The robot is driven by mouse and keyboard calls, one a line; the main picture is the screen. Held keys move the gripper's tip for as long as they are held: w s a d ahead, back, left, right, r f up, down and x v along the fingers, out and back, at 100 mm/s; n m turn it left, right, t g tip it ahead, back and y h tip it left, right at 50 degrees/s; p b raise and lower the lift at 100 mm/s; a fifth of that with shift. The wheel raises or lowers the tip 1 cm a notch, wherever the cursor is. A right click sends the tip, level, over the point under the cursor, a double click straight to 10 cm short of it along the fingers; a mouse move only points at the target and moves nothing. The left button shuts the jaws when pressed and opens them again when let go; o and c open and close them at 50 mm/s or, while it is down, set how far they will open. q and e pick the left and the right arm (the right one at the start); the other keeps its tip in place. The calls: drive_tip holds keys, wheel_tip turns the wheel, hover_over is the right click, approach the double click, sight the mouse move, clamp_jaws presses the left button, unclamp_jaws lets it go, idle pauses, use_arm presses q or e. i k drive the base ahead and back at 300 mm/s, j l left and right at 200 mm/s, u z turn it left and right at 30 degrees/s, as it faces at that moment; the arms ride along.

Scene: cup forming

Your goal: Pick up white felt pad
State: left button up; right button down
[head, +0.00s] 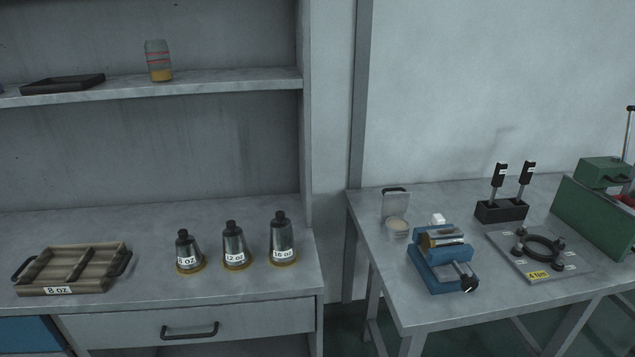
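A small white piece (438,219) shows on the right table, just behind the blue vise (432,272). It may be the white felt pad; it is too small to tell, and its lower part is hidden by the vise. Neither of my grippers is in the head view.
The right table (408,309) also holds a black block with two upright tools (501,209), a plate with a black ring (540,274) and a green machine (590,216). Metal cup forms (235,246) and a wooden tray (70,268) stand on the left bench.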

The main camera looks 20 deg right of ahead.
sight(438, 220)
drive_tip(key=z, duration=1.4)
